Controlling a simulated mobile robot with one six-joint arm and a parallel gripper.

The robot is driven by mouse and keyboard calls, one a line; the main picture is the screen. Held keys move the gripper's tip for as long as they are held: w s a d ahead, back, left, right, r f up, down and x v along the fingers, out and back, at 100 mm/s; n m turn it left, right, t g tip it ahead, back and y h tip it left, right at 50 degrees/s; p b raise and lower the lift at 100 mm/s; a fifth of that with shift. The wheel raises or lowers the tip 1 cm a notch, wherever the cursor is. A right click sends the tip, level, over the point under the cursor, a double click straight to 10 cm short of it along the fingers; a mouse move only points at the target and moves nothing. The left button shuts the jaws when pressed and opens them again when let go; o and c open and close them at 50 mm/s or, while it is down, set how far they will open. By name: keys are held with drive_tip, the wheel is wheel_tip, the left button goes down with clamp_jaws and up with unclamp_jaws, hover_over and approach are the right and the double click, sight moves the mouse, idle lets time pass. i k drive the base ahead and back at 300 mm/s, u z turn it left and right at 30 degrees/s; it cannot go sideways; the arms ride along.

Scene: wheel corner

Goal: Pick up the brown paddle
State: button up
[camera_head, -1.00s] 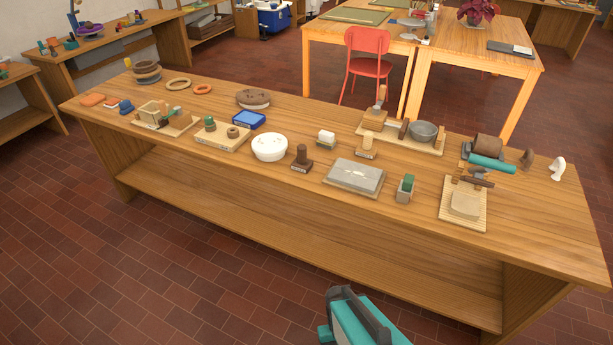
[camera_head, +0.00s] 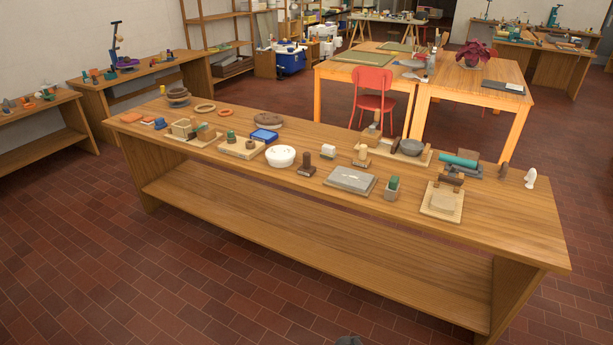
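I cannot tell for sure which piece is the brown paddle. My gripper is not recognisable in view. Only a small grey tip (camera_head: 348,341), perhaps part of me, shows at the bottom edge.
The table also holds a white bowl (camera_head: 281,157), a grey slab (camera_head: 351,180), a grey bowl (camera_head: 412,147), a teal roll (camera_head: 458,160) and a white rounded piece (camera_head: 530,179). A red chair (camera_head: 373,101) stands behind it. The tiled floor in front is clear.

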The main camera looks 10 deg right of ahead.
sight(306, 170)
drive_tip(key=z, duration=0.85)
drive_tip(key=k, duration=0.15)
drive_tip(key=u, duration=2.35)
drive_tip(key=i, duration=2.35)
drive_tip(key=u, duration=0.05)
